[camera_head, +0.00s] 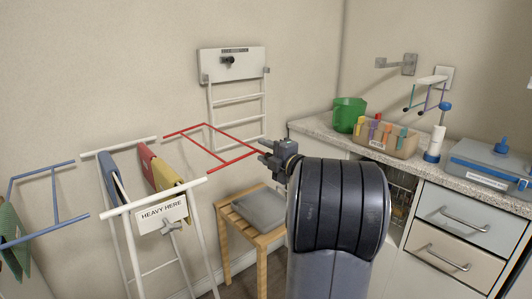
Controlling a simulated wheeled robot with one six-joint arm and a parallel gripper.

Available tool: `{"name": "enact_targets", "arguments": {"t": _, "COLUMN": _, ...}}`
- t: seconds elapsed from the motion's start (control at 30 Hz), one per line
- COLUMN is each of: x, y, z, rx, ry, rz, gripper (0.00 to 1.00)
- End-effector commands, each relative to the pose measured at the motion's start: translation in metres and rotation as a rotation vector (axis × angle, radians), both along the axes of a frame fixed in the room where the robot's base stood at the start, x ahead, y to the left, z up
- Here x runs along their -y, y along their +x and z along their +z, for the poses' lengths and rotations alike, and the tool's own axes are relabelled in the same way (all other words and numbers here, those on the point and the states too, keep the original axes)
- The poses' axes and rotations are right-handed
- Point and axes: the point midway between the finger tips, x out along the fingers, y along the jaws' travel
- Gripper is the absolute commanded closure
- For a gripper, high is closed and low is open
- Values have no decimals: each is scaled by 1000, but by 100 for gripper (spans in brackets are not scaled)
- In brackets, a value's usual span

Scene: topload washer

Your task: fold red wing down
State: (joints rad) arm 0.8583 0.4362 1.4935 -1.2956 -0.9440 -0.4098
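The red wing (234,139) is a thin red bar frame on the right side of a white drying rack (118,147). It is raised and sticks out roughly level toward the wall. My gripper (267,156) is at the red wing's outer right end, touching or very close to its bar. The fingers are small and dark here, so I cannot tell whether they are shut on it. My dark arm hides what lies behind it.
Blue, red and yellow cloths (163,171) hang on the rack beside a "HEAVY HERE" sign (161,213). A blue wing (55,195) stands out at left. A wooden stool (262,240) is below the red wing. A counter (420,160) with drawers is at right.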

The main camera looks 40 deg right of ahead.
Motion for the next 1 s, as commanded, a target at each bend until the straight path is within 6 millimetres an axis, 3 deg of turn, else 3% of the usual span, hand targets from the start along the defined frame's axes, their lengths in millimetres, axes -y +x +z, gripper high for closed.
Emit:
{"name": "enact_targets", "arguments": {"t": 0.37, "x": 1, "y": -7, "z": 1, "rx": 1, "ry": 0, "rz": -2, "gripper": 59}}
{"name": "enact_targets", "arguments": {"t": 0.8, "x": 4, "y": -87, "z": 1, "rx": 0, "ry": 0, "rz": -4, "gripper": 59}}
{"name": "enact_targets", "arguments": {"t": 1.0, "x": 4, "y": -106, "z": 0, "rx": 0, "ry": 0, "rz": -2, "gripper": 59}}
